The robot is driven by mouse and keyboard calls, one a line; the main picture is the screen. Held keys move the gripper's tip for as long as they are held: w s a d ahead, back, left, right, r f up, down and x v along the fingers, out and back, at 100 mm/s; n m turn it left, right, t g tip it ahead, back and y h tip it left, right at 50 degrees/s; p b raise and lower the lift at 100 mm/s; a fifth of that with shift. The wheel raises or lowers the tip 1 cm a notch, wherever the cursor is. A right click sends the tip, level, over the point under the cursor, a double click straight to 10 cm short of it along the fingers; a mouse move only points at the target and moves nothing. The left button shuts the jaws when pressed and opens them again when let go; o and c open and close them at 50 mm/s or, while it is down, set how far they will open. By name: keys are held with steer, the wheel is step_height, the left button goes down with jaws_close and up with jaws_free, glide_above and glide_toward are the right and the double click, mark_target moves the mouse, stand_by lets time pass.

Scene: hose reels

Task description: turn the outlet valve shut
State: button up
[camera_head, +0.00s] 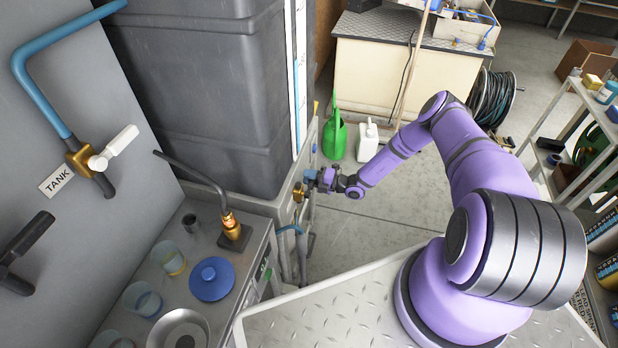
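A brass valve (298,193) sits low on the front of the stand under the large dark grey tank (205,90), with pipes running down below it. It is small in view, and my gripper partly covers it. My gripper (312,176) is at this valve, reaching in from the right. A bit of blue shows at its fingers; I cannot tell whether it is a handle or part of the gripper. Whether the fingers are open or shut is too small to see. Another brass valve (80,158) with a white lever is on the blue pipe beside a TANK label (57,180).
A steel counter (215,270) at left holds cups, a blue lid (211,279) and a brass fitting (233,231). A black lever (24,240) is on the wall. A green watering can (335,137) and white jug (367,141) stand behind my gripper.

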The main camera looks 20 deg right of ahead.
steer(key=o, duration=0.4)
steer(key=shift+d, duration=0.1)
steer(key=v, duration=1)
steer(key=shift+s+d, duration=0.25)
steer(key=shift+d, duration=0.05)
